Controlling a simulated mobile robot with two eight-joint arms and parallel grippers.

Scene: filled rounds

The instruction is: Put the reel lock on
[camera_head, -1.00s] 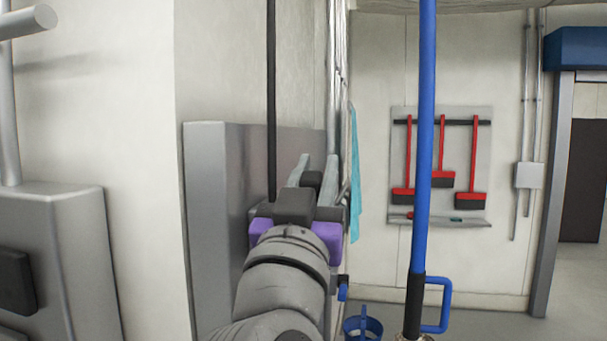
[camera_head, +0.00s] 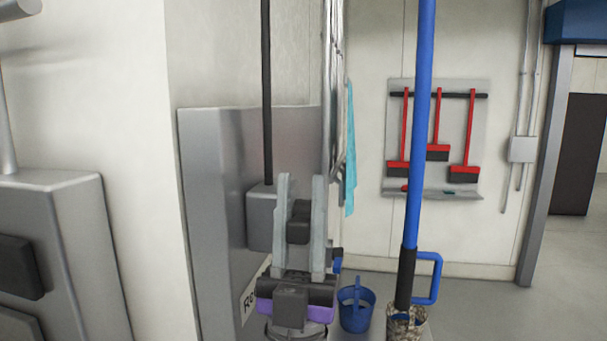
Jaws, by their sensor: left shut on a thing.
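My left gripper (camera_head: 300,190) is in front of a grey panel (camera_head: 215,190), its two pale fingers pointing up and away. It is shut on a small dark block (camera_head: 298,229) between the fingers. I cannot tell whether this block is part of the reel lock. A label (camera_head: 250,298) on the panel starts with "Re"; the gripper hides the rest. A grey box (camera_head: 261,219) with a black cable or rod rising from it sits on the panel, left of the fingers. A small blue and black part (camera_head: 337,264) shows just right of the gripper. My right gripper is not in view.
A blue pole (camera_head: 420,120) with a loop handle stands in a speckled container (camera_head: 407,324) at the right. A blue bucket (camera_head: 356,311) is on the floor beside it. Red brushes hang on a wall rack (camera_head: 480,120). A teal cloth (camera_head: 350,150) hangs behind.

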